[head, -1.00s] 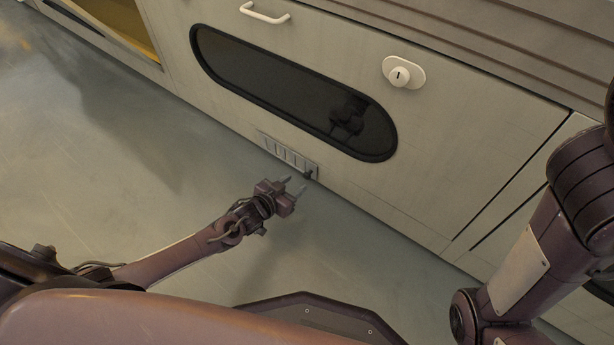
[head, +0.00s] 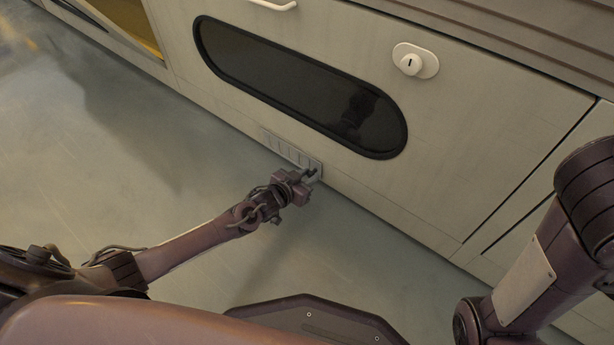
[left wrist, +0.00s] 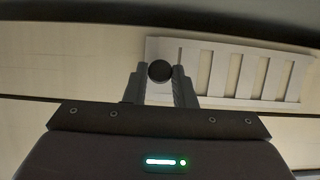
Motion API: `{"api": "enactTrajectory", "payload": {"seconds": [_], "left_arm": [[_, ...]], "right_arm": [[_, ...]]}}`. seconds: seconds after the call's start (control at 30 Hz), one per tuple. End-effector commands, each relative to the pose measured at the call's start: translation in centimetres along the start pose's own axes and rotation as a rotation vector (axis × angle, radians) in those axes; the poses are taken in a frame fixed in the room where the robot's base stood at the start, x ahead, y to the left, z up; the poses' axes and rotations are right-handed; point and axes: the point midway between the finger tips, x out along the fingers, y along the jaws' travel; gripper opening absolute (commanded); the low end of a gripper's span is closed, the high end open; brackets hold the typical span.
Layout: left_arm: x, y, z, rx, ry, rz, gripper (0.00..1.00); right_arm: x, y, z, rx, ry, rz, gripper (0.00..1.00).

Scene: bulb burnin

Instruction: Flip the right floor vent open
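The right floor vent (head: 287,148) is a pale slatted panel low on the cabinet front, just above the floor. It looks flush with the front. It also shows in the left wrist view (left wrist: 247,75), slats to the right. A small dark round knob (left wrist: 160,71) sits at its left part there, which is the right end in the head view. My left gripper (head: 311,173) is at that end. Its two fingers lie on either side of the knob, close against it, and seem shut on it. My right gripper is out of view; only my right arm shows.
Above the vent is a dark oval window (head: 300,88) in the cabinet front. A white knob lock (head: 411,64) and a white handle (head: 275,4) sit higher up. The grey floor (head: 130,160) to the left is clear.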

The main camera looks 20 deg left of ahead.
Motion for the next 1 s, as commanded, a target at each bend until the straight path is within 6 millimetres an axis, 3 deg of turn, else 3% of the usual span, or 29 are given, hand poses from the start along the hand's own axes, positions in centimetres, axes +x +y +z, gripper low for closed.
{"api": "enactTrajectory", "payload": {"seconds": [0.27, 0.5, 0.73, 0.77, 0.9, 1.0], "left_arm": [[0.0, -0.1, 0.0, 0.000, 0.000, 0.000, 0.00], [0.0, -2.6, -0.1, 0.001, -0.001, -0.003, 0.00], [0.0, -2.9, 0.0, 0.001, 0.000, -0.007, 0.00], [0.0, -2.9, 0.0, 0.001, 0.000, -0.007, 0.27], [0.0, -2.8, 0.0, 0.001, 0.000, -0.006, 0.43], [0.0, -2.7, 0.0, 0.001, 0.000, -0.004, 0.43]], "right_arm": [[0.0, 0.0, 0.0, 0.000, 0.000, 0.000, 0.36], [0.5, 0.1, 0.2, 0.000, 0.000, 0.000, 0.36], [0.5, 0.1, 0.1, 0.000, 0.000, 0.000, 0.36], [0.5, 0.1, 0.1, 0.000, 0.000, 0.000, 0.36], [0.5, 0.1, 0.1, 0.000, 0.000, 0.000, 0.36], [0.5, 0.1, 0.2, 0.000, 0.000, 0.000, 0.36]]}}
